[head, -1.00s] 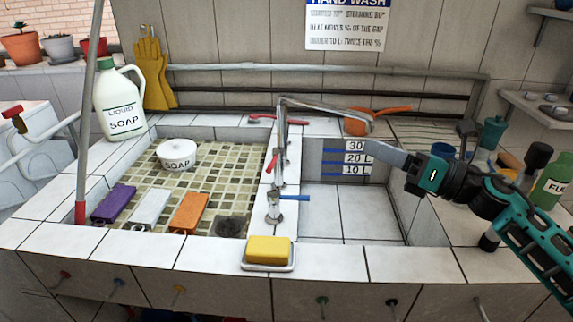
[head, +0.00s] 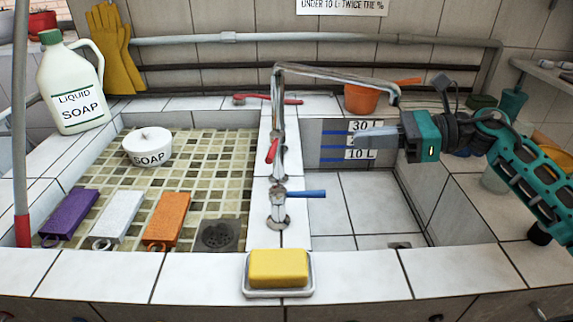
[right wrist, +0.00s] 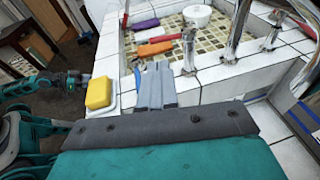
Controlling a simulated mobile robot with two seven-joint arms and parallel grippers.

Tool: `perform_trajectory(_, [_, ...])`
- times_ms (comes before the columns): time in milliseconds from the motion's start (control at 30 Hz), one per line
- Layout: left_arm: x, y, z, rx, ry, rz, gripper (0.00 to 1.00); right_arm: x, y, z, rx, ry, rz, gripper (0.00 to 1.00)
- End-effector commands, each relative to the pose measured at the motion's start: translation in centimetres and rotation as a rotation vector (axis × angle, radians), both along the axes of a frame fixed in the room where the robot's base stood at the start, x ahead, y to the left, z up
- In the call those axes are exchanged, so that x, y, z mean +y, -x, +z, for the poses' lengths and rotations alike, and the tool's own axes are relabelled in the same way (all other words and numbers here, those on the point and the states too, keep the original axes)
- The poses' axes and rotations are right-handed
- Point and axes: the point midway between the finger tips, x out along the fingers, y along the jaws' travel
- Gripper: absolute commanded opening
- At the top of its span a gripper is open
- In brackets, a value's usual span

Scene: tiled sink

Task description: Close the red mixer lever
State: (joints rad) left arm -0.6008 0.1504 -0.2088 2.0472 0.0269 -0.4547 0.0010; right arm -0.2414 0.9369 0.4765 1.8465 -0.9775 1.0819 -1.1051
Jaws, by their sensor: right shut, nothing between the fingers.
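The red mixer lever (head: 272,151) sits on the left side of the chrome tap (head: 279,130) in the head view, tilted and apart from my gripper. A blue lever (head: 306,193) sticks out to the right lower on the tap. My right gripper (head: 358,142) is shut and empty, over the right basin, to the right of the tap and below its spout; its fingers point left. The right wrist view shows its closed grey fingers (right wrist: 157,85). My left gripper (right wrist: 78,82) shows small at the left of that view; its jaws are unclear.
A yellow sponge (head: 278,268) on a dish is at the front edge. The left basin holds a soap bowl (head: 147,148) and several coloured blocks. A red-handled brush (head: 268,99) and an orange pot (head: 363,98) stand behind. The tap's spout reaches rightward above my gripper.

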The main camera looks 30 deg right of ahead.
Motion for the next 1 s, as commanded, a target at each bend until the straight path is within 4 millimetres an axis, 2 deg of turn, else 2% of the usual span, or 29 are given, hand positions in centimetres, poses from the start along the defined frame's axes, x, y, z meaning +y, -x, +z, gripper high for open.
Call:
perform_trajectory(33, [-0.2,-0.1,-0.9,-0.002,0.003,-0.003,0.43,0.0,0.0,-1.2,0.0,0.0,0.0,0.0])
perform_trajectory(67, [-0.2,-0.2,-1.1,-0.002,0.004,-0.004,0.43,0.0,0.0,-1.5,0.0,0.0,0.0,0.0])
perform_trajectory(233, [-0.4,-0.5,-0.6,-0.008,0.007,-0.006,0.43,0.3,-0.2,-1.6,-0.001,-0.001,0.0,0.0])
perform_trajectory(367, [-0.4,-0.6,-0.4,-0.011,0.009,-0.007,0.43,1.2,-0.9,-1.7,-0.001,-0.002,0.002,0.0])
perform_trajectory(1000, [-0.4,-0.4,0.1,-0.006,0.009,-0.006,0.43,9.4,-7.1,-3.6,-0.002,-0.005,0.001,0.0])
